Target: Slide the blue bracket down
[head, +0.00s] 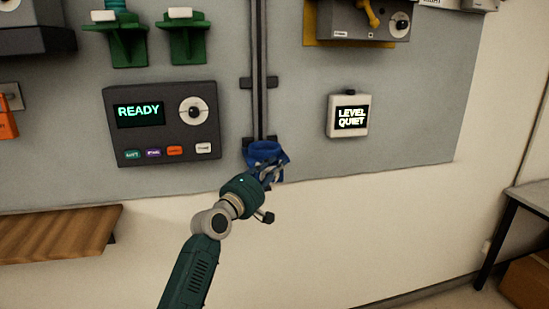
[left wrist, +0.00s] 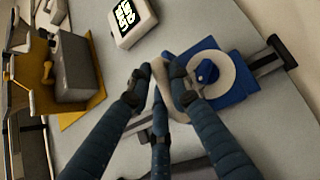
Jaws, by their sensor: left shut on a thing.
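The blue bracket (head: 265,149) sits at the lower end of the dark vertical rail (head: 258,60), near the wall panel's bottom edge. In the left wrist view the bracket is a blue plate (left wrist: 238,91) with a pale ring and a blue knob in it. My left gripper (head: 273,174) reaches up to the bracket from below. In the left wrist view its dark fingers (left wrist: 160,85) are closed around a pale part at the bracket's edge. The fingers partly hide the contact. My right gripper is in neither view.
A dark box reading READY (head: 168,122) is left of the rail. A white box reading LEVEL QUIET (head: 348,116) is to the right. Green brackets (head: 187,42) hang upper left. A wooden shelf (head: 60,234) juts out lower left. A dark table (head: 524,200) stands at right.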

